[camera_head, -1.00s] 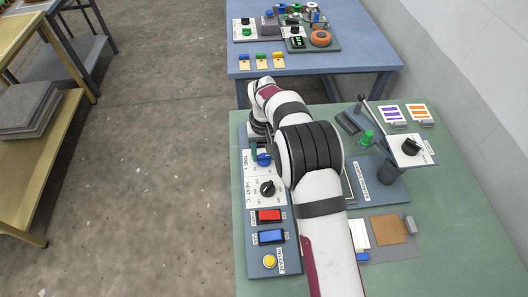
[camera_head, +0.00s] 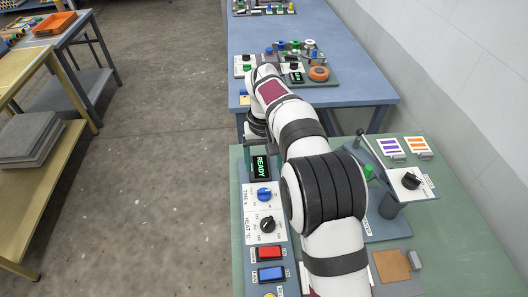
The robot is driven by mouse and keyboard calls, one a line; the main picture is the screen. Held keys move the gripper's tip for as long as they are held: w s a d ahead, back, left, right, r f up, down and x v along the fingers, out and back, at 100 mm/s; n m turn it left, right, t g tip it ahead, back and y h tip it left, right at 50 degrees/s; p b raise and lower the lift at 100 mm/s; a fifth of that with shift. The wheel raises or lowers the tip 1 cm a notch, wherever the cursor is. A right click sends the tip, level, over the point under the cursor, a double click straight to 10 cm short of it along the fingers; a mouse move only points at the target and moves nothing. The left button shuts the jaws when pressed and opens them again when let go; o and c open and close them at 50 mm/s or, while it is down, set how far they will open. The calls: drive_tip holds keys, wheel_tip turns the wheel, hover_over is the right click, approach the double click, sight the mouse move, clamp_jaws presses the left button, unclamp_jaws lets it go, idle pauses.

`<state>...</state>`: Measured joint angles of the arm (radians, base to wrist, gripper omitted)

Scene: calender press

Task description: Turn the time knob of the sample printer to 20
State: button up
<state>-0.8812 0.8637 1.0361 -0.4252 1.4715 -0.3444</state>
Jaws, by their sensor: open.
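A blue knob (camera_head: 264,195) sits on a white plate marked TIME s, on the long grey-blue control panel (camera_head: 240,245) at the left of the green table. I cannot read its setting. A black knob (camera_head: 268,224) on the HEAT °C plate is just nearer. A dark display (camera_head: 260,167) beyond the blue knob reads READY in green. My gripper (camera_head: 264,152) is open and empty at the far end of the panel, over the display and beyond the blue knob, apart from it. My wrist partly hides it.
A red switch (camera_head: 269,254) and a blue switch (camera_head: 270,273) lie nearer on the panel. To the right, a raised white plate carries another black knob (camera_head: 411,178), near a dark lever. My arm hides the table's middle. A blue table (camera_head: 350,90) with devices stands behind.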

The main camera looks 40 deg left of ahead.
wheel_tip(320, 180, up, 4)
drive_tip(key=shift+r, duration=0.1)
idle(0.4)
